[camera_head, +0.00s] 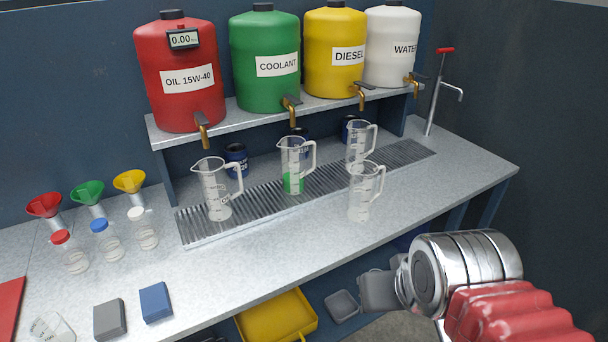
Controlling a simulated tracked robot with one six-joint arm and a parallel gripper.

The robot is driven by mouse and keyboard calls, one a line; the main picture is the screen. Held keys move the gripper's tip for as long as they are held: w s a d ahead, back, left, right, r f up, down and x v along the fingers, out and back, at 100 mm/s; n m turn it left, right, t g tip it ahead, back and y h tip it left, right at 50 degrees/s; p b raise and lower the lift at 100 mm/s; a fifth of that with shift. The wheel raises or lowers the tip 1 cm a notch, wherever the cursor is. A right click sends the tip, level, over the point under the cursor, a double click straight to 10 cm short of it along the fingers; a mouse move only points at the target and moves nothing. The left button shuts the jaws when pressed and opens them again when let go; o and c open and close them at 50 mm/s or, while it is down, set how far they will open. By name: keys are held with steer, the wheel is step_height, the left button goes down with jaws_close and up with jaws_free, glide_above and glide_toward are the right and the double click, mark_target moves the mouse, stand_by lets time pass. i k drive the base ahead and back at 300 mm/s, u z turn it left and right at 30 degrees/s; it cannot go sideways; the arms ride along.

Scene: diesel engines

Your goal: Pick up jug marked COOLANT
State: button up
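Several clear measuring jugs with handles stand on the bench. One jug (292,168) holds green liquid in its lower part and stands on the slotted drip grate below the green tank marked COOLANT (265,65). A left jug (213,190), a back right jug (358,147) and a front right jug (362,195) look empty. The small marks on the jugs are too blurred to read for sure. My silver and red arm shows at lower right, apart from the jugs. My gripper cannot be made out.
Tanks marked OIL 15W-40 (180,80), DIESEL (334,55) and WATER (391,48) stand on the shelf, with taps overhanging the grate (195,226). Funnels and capped sample bottles (107,242) are at left. The bench front right is clear. A yellow tray (278,316) sits below.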

mark_target(298, 165)
steer(key=k, duration=0.75)
steer(key=u, duration=1.25)
steer(key=i, duration=1.4)
steer(key=u, duration=0.05)
